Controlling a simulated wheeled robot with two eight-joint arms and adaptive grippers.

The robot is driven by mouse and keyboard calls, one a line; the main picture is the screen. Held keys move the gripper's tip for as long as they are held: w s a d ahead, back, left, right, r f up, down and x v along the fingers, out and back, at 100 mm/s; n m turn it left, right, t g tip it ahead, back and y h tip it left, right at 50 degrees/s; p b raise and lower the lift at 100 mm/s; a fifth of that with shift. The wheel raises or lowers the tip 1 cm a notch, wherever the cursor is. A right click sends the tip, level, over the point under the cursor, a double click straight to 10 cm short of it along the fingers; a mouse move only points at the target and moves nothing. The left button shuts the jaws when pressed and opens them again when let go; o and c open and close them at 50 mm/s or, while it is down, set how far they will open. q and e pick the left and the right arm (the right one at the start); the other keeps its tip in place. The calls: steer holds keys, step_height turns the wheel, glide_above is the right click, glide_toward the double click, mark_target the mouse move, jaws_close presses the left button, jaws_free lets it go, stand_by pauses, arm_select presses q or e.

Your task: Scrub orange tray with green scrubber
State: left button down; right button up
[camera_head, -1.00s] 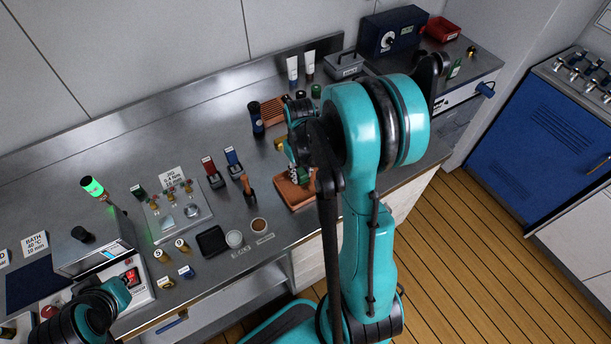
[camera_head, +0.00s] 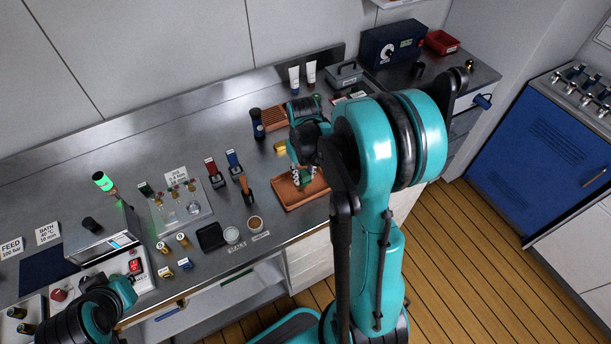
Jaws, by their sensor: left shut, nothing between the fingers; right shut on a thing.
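The orange tray (camera_head: 285,198) lies flat on the steel counter near its front edge. My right gripper (camera_head: 303,177) points down over the tray and is shut on the green scrubber (camera_head: 307,184), of which only a small green part shows low in the tray. Whether the scrubber touches the tray floor I cannot tell. My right arm covers the tray's right side. My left arm shows at the lower left, over the front of the counter; its fingers are out of the picture.
A wooden-handled tool (camera_head: 246,188) stands just left of the tray. A slatted rack (camera_head: 273,118) and a dark blue bottle (camera_head: 257,123) stand behind it. Red and blue handled stamps (camera_head: 213,172) and small pots (camera_head: 232,235) stand to the left.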

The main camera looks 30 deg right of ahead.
steer(key=shift+r+p, duration=0.5)
steer(key=shift+r, duration=0.55)
steer(key=shift+f, duration=0.1)
